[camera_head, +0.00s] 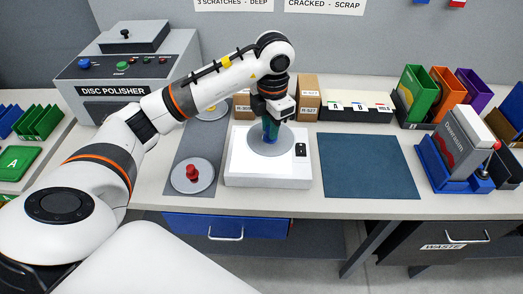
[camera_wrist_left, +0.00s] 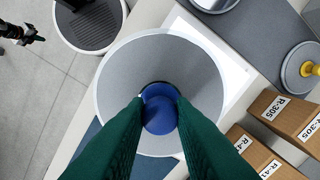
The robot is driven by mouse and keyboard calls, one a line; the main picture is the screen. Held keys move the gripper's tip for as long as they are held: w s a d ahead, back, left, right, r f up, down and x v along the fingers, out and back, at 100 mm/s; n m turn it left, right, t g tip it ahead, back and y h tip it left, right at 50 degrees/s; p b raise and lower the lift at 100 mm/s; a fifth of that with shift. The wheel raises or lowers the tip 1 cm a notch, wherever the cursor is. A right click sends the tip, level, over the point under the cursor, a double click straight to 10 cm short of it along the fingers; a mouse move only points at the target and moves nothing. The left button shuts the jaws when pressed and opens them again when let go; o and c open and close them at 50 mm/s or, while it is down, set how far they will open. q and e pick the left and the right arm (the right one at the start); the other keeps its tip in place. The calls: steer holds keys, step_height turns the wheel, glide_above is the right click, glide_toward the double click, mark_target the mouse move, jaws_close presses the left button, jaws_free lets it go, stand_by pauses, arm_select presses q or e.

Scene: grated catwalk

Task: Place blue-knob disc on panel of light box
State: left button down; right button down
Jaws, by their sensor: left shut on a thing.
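My left gripper (camera_head: 270,133) is shut on the blue knob (camera_wrist_left: 160,113) of a grey disc (camera_wrist_left: 190,65). In the head view the disc (camera_head: 270,148) is level over the white panel of the light box (camera_head: 240,172); I cannot tell whether it touches or hovers just above. In the left wrist view the green fingers close on the knob from both sides, and the disc hides much of the panel. What looks like my right gripper (camera_wrist_left: 22,34) shows small and dark at the upper left of that view; its fingers are unclear.
A red-knob disc (camera_head: 192,178) lies on the grey mat left of the light box. A yellow-knob disc (camera_wrist_left: 303,68) shows in the wrist view. Cardboard boxes (camera_head: 307,95) stand behind the light box. A bare blue mat (camera_head: 368,165) is to its right, then a blue holder (camera_head: 440,175).

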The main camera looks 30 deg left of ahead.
mark_target(262, 137)
arm_select(q)
steer(key=w+a+n, duration=0.1)
steer(key=n, duration=0.2)
steer(key=a+n, duration=0.1)
steer(key=n, duration=0.2)
steer(key=w+a+n, duration=0.1)
steer(key=n, duration=0.2)
steer(key=shift+w+r, duration=0.2)
steer(key=shift+w, duration=0.1)
steer(key=n, duration=0.1)
steer(key=a+n, duration=0.1)
steer(key=n, duration=0.2)
steer(key=shift+w+a+r+n+b, duration=0.1)
steer(key=shift+w+a+n+b, duration=0.15)
steer(key=shift+w+n+b, duration=0.1)
steer(key=shift+f, duration=0.35)
steer(key=shift+n, duration=0.25)
step_height(262, 137, down, 5)
steer(key=shift+f+p, duration=0.1)
steer(key=shift+p, duration=0.4)
step_height(262, 137, down, 4)
steer(key=shift+r+p, duration=0.25)
steer(key=shift+p, duration=0.2)
steer(key=shift+f, duration=0.25)
arm_select(e)
steer(key=shift+a+r, duration=0.15)
steer(key=shift+r, duration=0.3)
